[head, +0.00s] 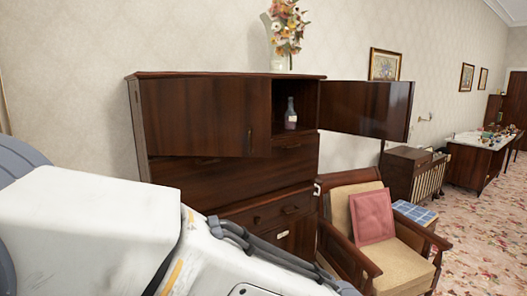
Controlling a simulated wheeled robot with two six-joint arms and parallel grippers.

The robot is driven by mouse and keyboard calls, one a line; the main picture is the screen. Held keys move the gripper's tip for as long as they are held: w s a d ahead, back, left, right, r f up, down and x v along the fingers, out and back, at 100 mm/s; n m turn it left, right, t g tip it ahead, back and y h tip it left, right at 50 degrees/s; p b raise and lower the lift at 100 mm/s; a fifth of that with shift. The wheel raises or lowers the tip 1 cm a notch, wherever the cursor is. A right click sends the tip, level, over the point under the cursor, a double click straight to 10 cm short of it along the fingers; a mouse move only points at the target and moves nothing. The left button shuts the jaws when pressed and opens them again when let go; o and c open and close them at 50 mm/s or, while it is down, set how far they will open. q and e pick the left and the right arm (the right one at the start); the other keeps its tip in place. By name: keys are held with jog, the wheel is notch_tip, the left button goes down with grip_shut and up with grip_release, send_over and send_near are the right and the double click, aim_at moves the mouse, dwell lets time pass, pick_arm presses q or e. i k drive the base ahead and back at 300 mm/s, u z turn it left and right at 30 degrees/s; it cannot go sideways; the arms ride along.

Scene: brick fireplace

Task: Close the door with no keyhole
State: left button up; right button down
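A dark wooden cabinet (215,182) stands against the wall in the head view. I cannot make out a keyhole on either door. A white arm of mine crosses the lower left; neither gripper shows.
A vase of flowers (285,32) stands on the cabinet top. A wooden armchair with a pink cushion (371,211) stands close in front, at right, below the open door. A blue checked stool (414,213) is beside it. Patterned carpet (485,240) is clear at right.

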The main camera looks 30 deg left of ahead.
aim_at(210, 116)
jog(key=u, duration=0.7)
jog(key=i, duration=0.85)
jog(key=u, duration=0.85)
